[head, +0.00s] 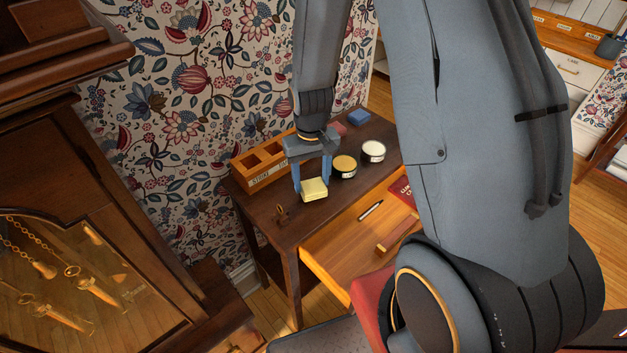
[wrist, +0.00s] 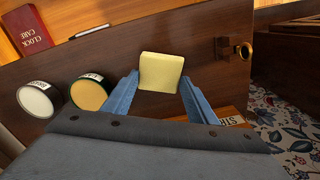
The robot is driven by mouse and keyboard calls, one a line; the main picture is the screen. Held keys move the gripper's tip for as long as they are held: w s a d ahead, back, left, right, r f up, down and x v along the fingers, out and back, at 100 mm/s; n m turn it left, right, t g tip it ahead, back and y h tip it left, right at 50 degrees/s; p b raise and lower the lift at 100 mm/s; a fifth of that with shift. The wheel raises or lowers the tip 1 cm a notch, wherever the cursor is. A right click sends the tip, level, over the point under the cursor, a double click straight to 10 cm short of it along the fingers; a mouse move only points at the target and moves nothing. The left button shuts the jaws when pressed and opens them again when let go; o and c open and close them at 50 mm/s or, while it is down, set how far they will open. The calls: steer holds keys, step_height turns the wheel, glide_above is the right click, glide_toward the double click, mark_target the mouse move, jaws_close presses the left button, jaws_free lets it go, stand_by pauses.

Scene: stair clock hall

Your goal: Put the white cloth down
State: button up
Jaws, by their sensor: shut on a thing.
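A small folded square pad (head: 314,189), which I take to be the cloth, looks pale yellow rather than white. My gripper (head: 313,182) points down over the dark wooden table (head: 330,211) with a blue finger on either side of the pad, shut on it. The pad is at or just above the tabletop near the front edge; I cannot tell whether it touches. In the wrist view the pad (wrist: 161,71) sits between the two fingertips (wrist: 160,78), against the dark wood.
A yellow-topped tin (head: 344,165) and a white-topped tin (head: 373,150) stand right of the pad. An open drawer (head: 330,247) holds a red book (head: 401,191) and pen (head: 371,209).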

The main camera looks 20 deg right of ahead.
mark_target(312, 183)
steer(key=shift+f, duration=0.65)
steer(key=shift+f, duration=0.15)
steer(key=o, duration=0.9)
step_height(312, 183, up, 12)
steer(key=b, duration=0.2)
steer(key=shift+t, duration=0.6)
steer(key=s+r, duration=0.1)
steer(key=s, duration=0.2)
steer(key=s+r, duration=0.1)
steer(key=s, duration=0.3)
steer(key=s+r, duration=0.1)
steer(key=s, duration=0.3)
steer(key=shift+d+r, duration=0.2)
steer(key=shift+c, duration=0.4)
